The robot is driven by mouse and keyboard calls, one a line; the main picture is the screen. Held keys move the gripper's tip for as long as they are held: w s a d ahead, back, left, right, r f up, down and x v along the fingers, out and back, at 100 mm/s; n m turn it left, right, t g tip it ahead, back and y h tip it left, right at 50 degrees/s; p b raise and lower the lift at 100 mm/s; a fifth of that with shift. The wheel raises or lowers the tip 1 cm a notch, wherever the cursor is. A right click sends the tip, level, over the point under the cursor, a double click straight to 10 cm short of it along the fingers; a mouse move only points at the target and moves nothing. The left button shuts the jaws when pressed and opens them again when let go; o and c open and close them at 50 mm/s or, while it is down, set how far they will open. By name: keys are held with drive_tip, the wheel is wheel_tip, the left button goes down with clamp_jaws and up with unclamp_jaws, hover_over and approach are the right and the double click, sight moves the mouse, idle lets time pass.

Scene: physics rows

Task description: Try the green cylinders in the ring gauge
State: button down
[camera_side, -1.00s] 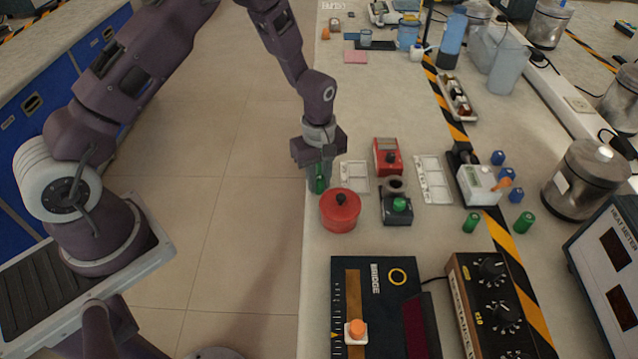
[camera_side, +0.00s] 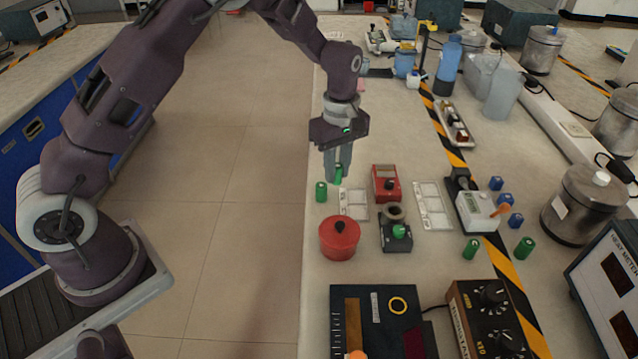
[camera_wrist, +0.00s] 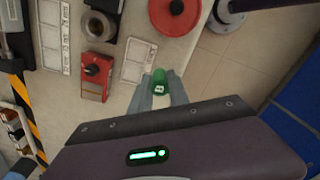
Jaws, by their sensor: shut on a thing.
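My gripper (camera_side: 338,176) points down over the bench's left edge and is shut on a green cylinder (camera_side: 338,173). That cylinder shows between the fingertips in the wrist view (camera_wrist: 159,82); I cannot tell whether it touches the bench. Another green cylinder (camera_side: 321,191) stands upright just left of the gripper. Two more green cylinders, one nearer (camera_side: 471,249) and one farther right (camera_side: 524,247), stand near the striped tape. A dark block with a grey ring (camera_side: 393,213), apparently the ring gauge, sits right of the gripper. A green piece (camera_side: 399,231) is on its front part. The ring also shows in the wrist view (camera_wrist: 97,25).
A red lidded pot (camera_side: 340,240) stands in front of the gripper. A white divided tray (camera_side: 354,204) and a red box (camera_side: 386,184) lie between gripper and gauge.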

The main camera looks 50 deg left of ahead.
drive_tip(key=w+d+r, duration=0.1)
drive_tip(key=w+d, duration=0.6)
drive_tip(key=d, duration=0.5)
drive_tip(key=shift+m, duration=0.4)
drive_tip(key=shift+a+f, duration=0.15)
drive_tip(key=shift+f, duration=2.8)
drive_tip(key=shift+f, duration=0.7)
drive_tip(key=c, duration=0.9)
unclamp_jaws()
drive_tip(key=shift+o, duration=0.2)
wheel_tip(320, 180, up, 8)
